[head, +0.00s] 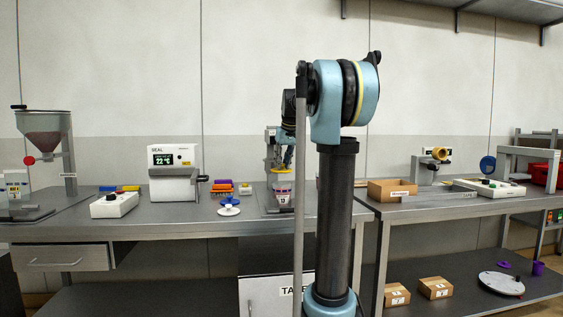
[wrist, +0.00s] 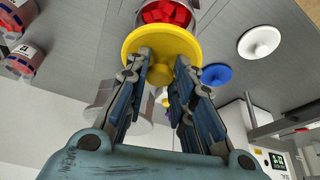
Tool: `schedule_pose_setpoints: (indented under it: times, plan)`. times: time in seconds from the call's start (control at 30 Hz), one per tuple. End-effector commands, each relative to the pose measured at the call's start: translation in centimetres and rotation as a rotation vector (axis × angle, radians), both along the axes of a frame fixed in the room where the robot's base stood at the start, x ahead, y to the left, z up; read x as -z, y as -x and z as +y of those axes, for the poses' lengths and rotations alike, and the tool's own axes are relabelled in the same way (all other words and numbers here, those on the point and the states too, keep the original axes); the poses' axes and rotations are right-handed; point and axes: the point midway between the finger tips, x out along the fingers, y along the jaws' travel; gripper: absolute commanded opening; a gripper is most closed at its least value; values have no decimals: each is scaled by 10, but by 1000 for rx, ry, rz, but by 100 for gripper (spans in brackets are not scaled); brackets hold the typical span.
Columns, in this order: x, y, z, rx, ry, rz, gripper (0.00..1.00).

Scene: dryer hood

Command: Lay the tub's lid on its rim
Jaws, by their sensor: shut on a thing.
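My gripper (wrist: 163,62) is shut on the knob of a round yellow lid (wrist: 160,37). A clear tub (wrist: 192,8) with red pieces inside shows at the top edge of the wrist view, partly hidden behind the lid. In the head view a labelled tub (head: 283,197) stands on the bench, with my gripper (head: 284,165) above it. Whether the lid touches the rim cannot be told.
A white lid (wrist: 260,41) and a blue lid (wrist: 217,75) lie beside the tub. Other labelled tubs (wrist: 25,58) show at the wrist view's left. A sealing machine (head: 174,173) stands left on the bench; a cardboard box (head: 391,190) stands right.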

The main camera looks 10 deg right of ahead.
Motion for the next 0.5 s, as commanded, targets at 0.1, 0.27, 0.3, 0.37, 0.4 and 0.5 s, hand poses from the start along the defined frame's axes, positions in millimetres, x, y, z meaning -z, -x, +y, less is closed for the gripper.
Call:
schedule_pose_setpoints:
  times: [0.1, 0.27, 0.3, 0.37, 0.4, 0.5]
  plan:
    - [10, 0, -1, 1, 0, 0, 12]
    - [23, 0, -1, 1, 1, 0, 12]
    - [26, 0, -1, 1, 1, 0, 12]
    - [30, 0, -1, 1, 1, 0, 12]
    - [33, 0, -1, 1, 1, 0, 12]
    - [39, 0, -1, 1, 1, 0, 12]
